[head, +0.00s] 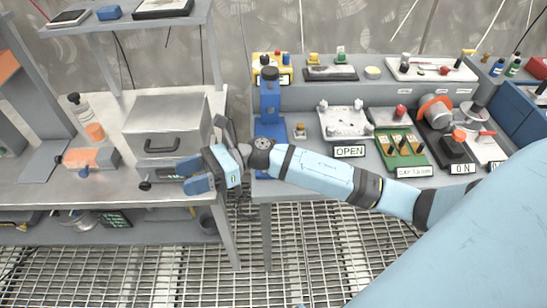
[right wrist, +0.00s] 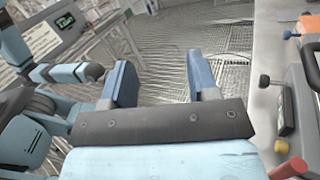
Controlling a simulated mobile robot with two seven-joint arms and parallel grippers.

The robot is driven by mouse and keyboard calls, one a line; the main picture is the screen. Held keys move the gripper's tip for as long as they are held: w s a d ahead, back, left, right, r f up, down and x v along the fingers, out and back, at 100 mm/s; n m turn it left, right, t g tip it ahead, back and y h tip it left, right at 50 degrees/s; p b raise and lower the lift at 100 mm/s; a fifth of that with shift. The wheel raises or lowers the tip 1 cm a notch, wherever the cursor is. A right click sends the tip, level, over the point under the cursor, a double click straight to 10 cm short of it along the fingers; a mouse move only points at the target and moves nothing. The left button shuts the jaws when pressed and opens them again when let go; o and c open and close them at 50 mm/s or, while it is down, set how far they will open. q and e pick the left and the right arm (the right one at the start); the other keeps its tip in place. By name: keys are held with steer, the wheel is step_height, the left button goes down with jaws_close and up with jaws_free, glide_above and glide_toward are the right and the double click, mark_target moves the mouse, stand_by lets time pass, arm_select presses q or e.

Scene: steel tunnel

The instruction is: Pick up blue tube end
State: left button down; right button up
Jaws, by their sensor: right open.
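My right gripper (head: 188,176) reaches left across the gap between the two benches, in front of the grey metal box. Its blue fingers are apart and nothing is between them. In the right wrist view the open gripper (right wrist: 162,85) has only floor grating behind it. A blue upright device (head: 270,92) stands on a blue base at the left end of the right bench, behind my right wrist. I cannot tell whether it bears the blue tube end, and no other tube end shows clearly. My left gripper is not clearly in view.
The grey box (head: 165,122) with a handle stands on the left bench (head: 38,191), beside an orange-and-grey block (head: 90,158). A black knob (head: 145,186) juts near the fingers. The right bench holds several panels and an OPEN sign (head: 349,151). The grating floor (head: 310,245) is clear.

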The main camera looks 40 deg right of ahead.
steer(key=w+d+f+n+g+h+b, duration=0.5)
steer(key=d+n+h, duration=0.4)
steer(key=n, duration=0.6)
steer(key=w+d+r+n+t+h+b, duration=0.1)
steer(key=w+d+n+t+h+b, duration=0.15)
steer(key=d+h, duration=0.45)
steer(key=w+d+r+n+t+h+b, duration=0.1)
steer(key=w+d+r+n+h, duration=0.15)
steer(key=d, duration=0.75)
steer(key=shift+n+g+h, duration=0.25)
steer(key=shift+n, duration=0.05)
steer(key=f, duration=0.5)
steer(key=w+d+f, duration=0.1)
steer(key=f, duration=0.2)
steer(key=shift+f, duration=0.2)
steer(key=shift+s+d+f+b, duration=0.1)
steer(key=shift+s+f, duration=0.05)
steer(key=shift+f, duration=0.85)
steer(key=shift+s+d+f+b, duration=0.1)
steer(key=shift+s+f, duration=0.05)
steer(key=shift+f, duration=0.8)
steer(key=shift+s+d+f+b, duration=0.1)
steer(key=shift+s+f, duration=0.05)
steer(key=shift+f, duration=0.85)
jaws_close()
